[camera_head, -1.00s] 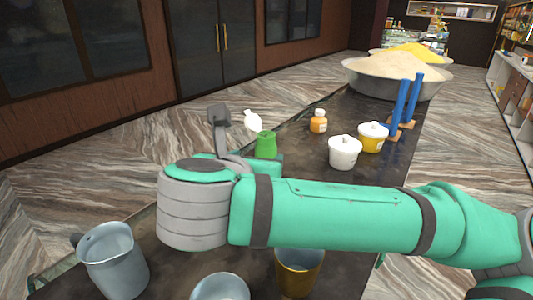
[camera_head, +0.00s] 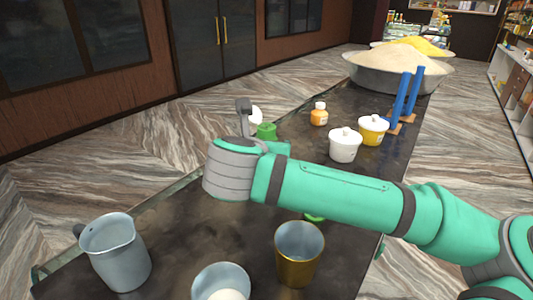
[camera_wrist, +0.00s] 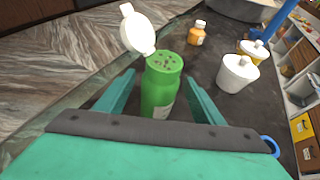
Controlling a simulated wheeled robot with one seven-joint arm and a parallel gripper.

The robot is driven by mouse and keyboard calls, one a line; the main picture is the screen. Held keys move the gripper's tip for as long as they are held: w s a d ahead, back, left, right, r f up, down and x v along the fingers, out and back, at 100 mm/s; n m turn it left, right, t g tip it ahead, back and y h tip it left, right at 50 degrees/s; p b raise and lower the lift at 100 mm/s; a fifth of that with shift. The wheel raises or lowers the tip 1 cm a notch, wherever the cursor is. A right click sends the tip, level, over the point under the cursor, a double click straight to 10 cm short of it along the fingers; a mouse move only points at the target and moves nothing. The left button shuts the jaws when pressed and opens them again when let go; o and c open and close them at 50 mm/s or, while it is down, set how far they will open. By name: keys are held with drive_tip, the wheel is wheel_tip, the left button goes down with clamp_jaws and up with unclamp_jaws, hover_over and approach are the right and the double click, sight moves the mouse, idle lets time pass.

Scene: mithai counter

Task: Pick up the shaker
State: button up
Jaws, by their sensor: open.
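The shaker (camera_wrist: 163,82) is green with a holed top and stands upright on the dark counter. In the head view only its upper part (camera_head: 266,131) shows above my wrist. My gripper (camera_wrist: 160,103) is open, with one finger on each side of the shaker in the wrist view. A gap shows on both sides, and nothing is held. The shaker's base is hidden by my gripper body. A white round-topped piece (camera_wrist: 137,30) leans out beside the shaker's top; I cannot tell if it is attached.
An orange bottle (camera_head: 319,114), a white lidded pot (camera_head: 345,146) and a yellow lidded pot (camera_head: 372,130) stand beyond. Blue posts (camera_head: 401,94) rise at the right edge. A grey jug (camera_head: 116,252), pale cup (camera_head: 221,283) and brass cup (camera_head: 299,253) stand nearer.

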drive_tip(key=c, duration=1.3)
drive_tip(key=shift+r, duration=0.15)
